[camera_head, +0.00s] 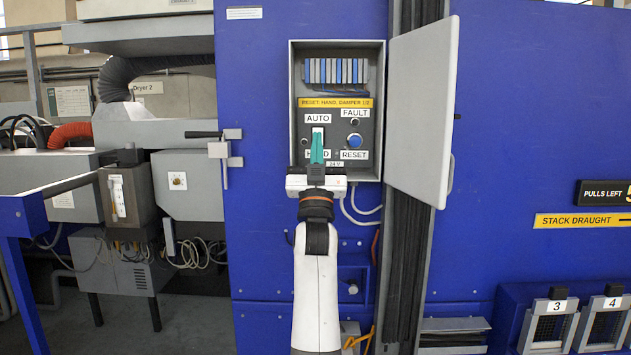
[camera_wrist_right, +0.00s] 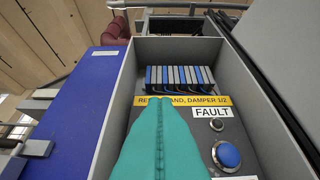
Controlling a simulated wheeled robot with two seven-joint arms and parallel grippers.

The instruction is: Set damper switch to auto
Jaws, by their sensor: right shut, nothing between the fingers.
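The damper switch (camera_head: 318,131) sits between the AUTO label (camera_head: 317,118) and the HAND label on the panel inside an open grey control box. Only its pale top part shows; my fingers cover the rest, and its setting cannot be told. My right gripper (camera_head: 317,145) is shut and empty, its teal fingers pointing up in front of the switch and partly over the HAND label. Whether they touch the switch is unclear. In the right wrist view the teal fingers (camera_wrist_right: 161,112) hide the switch and the AUTO label. My left gripper is not in view.
The blue RESET button (camera_head: 355,141) and the FAULT lamp (camera_head: 354,122) are right of the fingers. The box door (camera_head: 422,110) stands open to the right. The box walls (camera_head: 291,110) enclose the panel. A handle (camera_head: 217,149) is at the left.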

